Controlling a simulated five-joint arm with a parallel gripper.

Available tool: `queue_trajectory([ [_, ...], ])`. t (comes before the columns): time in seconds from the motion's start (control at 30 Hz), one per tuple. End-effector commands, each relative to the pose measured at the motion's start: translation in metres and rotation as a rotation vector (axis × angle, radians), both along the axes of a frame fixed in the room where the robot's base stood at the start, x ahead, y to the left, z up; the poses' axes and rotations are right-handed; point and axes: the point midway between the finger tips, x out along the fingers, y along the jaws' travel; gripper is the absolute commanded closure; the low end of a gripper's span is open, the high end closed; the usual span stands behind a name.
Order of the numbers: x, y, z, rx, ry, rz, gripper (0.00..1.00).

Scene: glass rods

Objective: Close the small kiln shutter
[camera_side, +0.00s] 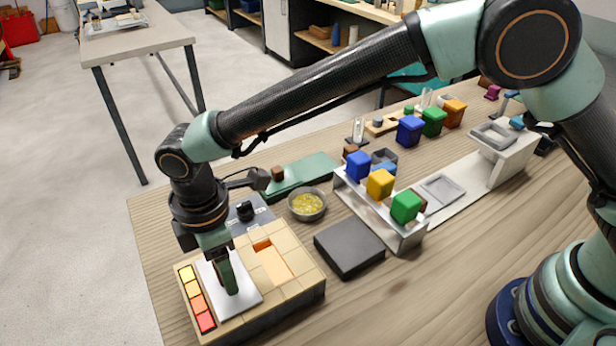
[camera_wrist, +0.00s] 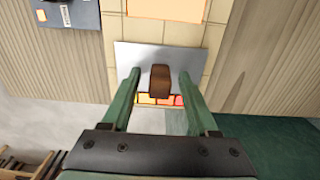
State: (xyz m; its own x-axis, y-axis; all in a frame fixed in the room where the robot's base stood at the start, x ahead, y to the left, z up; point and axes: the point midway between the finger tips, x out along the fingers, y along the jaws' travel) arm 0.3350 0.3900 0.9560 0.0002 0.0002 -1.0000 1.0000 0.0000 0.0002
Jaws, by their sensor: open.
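The small kiln (camera_side: 300,290) is a low box of tan bricks at the front left of the bench. Its glowing orange opening (camera_side: 272,262) is uncovered in the side view and shows at the top of the wrist view (camera_wrist: 165,8). The shutter, a pale metal plate (camera_side: 250,298), lies on the kiln top left of the opening. It also shows in the wrist view (camera_wrist: 135,55) with a brown handle (camera_wrist: 160,82) standing on it. My gripper (camera_side: 230,280) is over the shutter. Its green fingers (camera_wrist: 159,78) are open, one each side of the handle, with gaps visible.
Yellow-to-red squares (camera_side: 197,300) line the kiln's left edge. A dark slab (camera_side: 349,248) lies to its right. A bowl of yellow bits (camera_side: 307,204) and a grey panel with a black knob (camera_side: 245,211) stand behind. A metal rack (camera_side: 411,237) holds coloured blocks.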

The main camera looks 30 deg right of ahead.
Motion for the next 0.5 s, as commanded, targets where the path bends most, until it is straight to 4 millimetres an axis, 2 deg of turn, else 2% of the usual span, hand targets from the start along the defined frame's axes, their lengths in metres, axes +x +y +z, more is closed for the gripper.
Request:
queue_trajectory([
  [0.17,-0.0001,0.0,-0.0002,0.0,0.0,0.0,0.4],
  [0.2,-0.0001,0.0,-0.0002,0.0,0.0,0.0,0.44],
  [0.33,0.0,0.0,0.0,0.0,0.0,0.0,0.94],
  [0.37,0.0,0.0,0.0,0.0,0.0,0.0,1.0],
  [0.5,-0.0001,0.0,0.0002,0.0,0.0,0.0,1.0],
])
